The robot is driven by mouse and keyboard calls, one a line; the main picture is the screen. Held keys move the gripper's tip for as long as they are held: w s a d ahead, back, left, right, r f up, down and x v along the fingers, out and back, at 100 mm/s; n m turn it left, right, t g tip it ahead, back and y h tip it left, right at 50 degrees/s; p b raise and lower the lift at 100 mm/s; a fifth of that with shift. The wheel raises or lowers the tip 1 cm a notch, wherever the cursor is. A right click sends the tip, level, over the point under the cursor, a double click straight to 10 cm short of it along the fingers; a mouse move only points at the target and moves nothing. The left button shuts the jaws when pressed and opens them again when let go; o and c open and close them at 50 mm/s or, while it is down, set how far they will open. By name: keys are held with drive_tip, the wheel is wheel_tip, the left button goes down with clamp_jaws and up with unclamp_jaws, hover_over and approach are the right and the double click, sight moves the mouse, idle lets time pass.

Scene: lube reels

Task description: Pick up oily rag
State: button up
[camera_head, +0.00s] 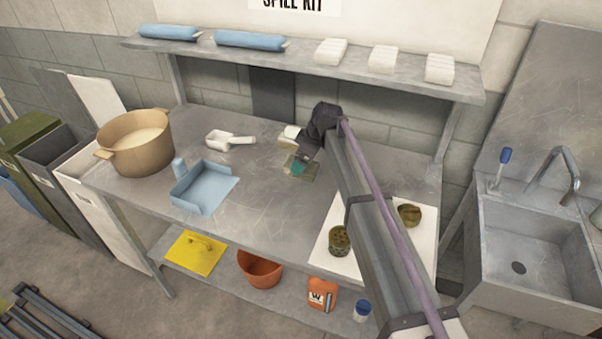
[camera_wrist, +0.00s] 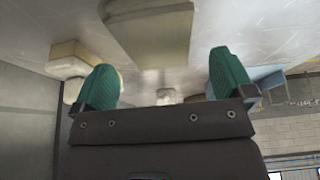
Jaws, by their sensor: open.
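A flat olive-brown folded cloth, which looks like the oily rag (camera_head: 309,172), lies on the grey workbench at the middle back. My gripper (camera_head: 297,167), with teal fingertips, is over it and partly hides it. In the wrist view my gripper (camera_wrist: 165,75) is open, its two green fingers wide apart with nothing held between them. The same tan cloth (camera_wrist: 150,28) shows beyond the fingertips, between them and a little left of centre. I cannot tell the exact gap between fingers and cloth.
A pale block (camera_head: 291,132) sits close behind the rag. A shelf (camera_head: 300,58) runs above the back.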

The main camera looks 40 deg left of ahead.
drive_tip(key=b+x, duration=0.2)
drive_tip(key=x, duration=0.2)
drive_tip(key=shift+f+b, duration=0.25)
drive_tip(key=shift+b, duration=0.1)
drive_tip(key=shift+r, duration=0.25)
drive_tip(key=c, duration=1)
